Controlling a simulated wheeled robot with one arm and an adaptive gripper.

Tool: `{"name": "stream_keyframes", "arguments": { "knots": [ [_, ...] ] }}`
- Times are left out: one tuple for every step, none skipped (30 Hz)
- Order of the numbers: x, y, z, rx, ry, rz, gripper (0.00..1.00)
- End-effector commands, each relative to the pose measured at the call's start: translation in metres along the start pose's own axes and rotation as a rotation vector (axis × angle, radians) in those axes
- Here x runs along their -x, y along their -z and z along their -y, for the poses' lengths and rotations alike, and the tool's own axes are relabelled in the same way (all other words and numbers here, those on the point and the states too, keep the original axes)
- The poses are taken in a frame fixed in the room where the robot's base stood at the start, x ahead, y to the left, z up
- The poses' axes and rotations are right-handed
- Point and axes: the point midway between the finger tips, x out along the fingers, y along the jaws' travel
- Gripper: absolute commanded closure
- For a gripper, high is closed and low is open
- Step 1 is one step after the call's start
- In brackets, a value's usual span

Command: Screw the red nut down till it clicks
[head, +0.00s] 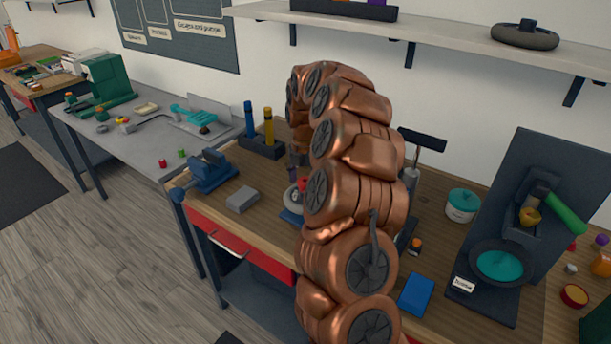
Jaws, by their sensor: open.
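The red nut (303,183) shows as a small red patch beside my copper arm. It sits over a pale round part (291,197) that looks like a wheel, on a blue base (290,216) on the wooden bench. My arm hides the right side of these parts. My gripper (293,176) points down just above and to the left of the nut. It is open, but its fingertips are small and partly hidden. I cannot tell whether they touch the nut or are around it.
A blue vise (211,171) and a grey block (242,199) are left of the wheel. A holder (262,146) with blue and yellow tools stands behind. A white tub (462,206), a blue box (416,295) and a dark stand (515,200) are right of my arm.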

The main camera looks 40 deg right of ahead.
Motion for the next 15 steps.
{"name": "stream_keyframes", "arguments": {
  "knots": [
    [0.0000, 0.0000, 0.0000, 0.000, 0.000, 0.000, 0.28],
    [0.0000, 0.0000, -0.0001, 0.000, 0.000, 0.000, 0.28],
    [0.0001, 0.0000, -0.0001, 0.000, 0.000, 0.000, 0.28],
    [0.0001, 0.0001, -0.0001, 0.000, 0.000, 0.000, 0.28],
    [0.0001, 0.0000, -0.0001, 0.000, 0.000, 0.000, 0.30],
    [0.0002, 0.0001, -0.0002, 0.000, 0.000, 0.000, 0.34],
    [0.0002, 0.0001, -0.0002, 0.000, 0.000, 0.000, 0.37],
    [0.0002, 0.0001, -0.0002, 0.000, 0.000, 0.000, 0.40],
    [0.0002, 0.0001, -0.0002, 0.000, 0.000, 0.000, 0.44],
    [0.0002, 0.0001, -0.0002, 0.000, 0.000, 0.000, 0.47],
    [0.0002, 0.0001, -0.0002, 0.000, 0.000, 0.000, 0.51],
    [0.0002, 0.0001, -0.0002, 0.000, 0.000, 0.000, 0.55],
    [0.0003, 0.0001, -0.0002, 0.000, 0.000, 0.000, 0.58],
    [0.0003, 0.0002, -0.0002, 0.000, 0.000, 0.000, 0.61],
    [0.0003, 0.0002, -0.0002, 0.000, 0.000, 0.000, 0.65]
  ]
}}
